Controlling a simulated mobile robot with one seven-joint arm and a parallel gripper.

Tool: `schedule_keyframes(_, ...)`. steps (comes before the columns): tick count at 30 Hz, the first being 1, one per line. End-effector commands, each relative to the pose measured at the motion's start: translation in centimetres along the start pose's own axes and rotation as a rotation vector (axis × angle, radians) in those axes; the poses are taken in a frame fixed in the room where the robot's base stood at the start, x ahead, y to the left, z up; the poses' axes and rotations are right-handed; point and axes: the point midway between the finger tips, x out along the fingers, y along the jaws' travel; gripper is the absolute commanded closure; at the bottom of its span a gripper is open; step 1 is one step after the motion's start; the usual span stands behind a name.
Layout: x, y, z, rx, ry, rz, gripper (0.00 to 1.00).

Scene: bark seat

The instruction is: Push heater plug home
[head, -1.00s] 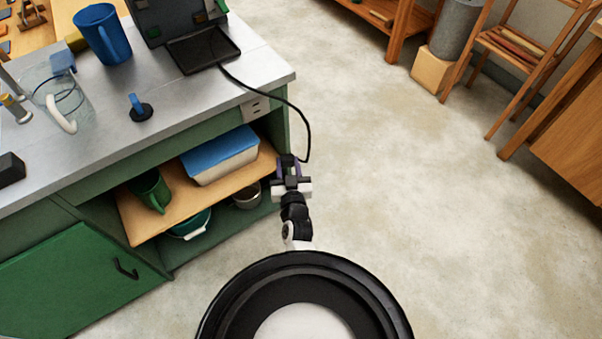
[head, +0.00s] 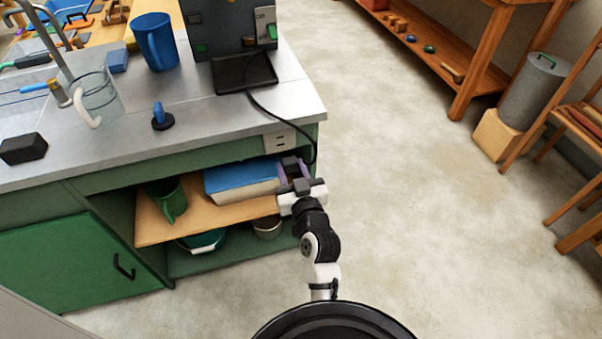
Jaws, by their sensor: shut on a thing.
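A dark grey heater-like box (head: 228,38) with a black tray (head: 245,73) at its foot stands on the bench. A black cord (head: 291,117) runs from it over the bench's right edge and down to my gripper (head: 292,167). A pale double socket (head: 280,141) is set in the bench's front, just under the top. My gripper, with purple fingers, is below and slightly right of the socket in the picture. It is shut on a dark piece at the cord's end, apparently the plug, mostly hidden by the jaws. I cannot tell whether it touches the socket.
Below the socket, an open shelf (head: 155,224) holds a green mug (head: 172,199) and a blue-lidded box (head: 238,181), close to my gripper. A blue mug (head: 156,42) and a glass jug (head: 100,94) stand on the bench.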

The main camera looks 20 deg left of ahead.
Motion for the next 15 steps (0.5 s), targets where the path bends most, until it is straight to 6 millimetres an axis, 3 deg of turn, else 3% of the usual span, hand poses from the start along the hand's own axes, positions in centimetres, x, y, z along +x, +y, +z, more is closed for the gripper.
schedule_keyframes(15, 4.0, -0.1, -0.3, 0.000, 0.003, -0.002, 0.87)
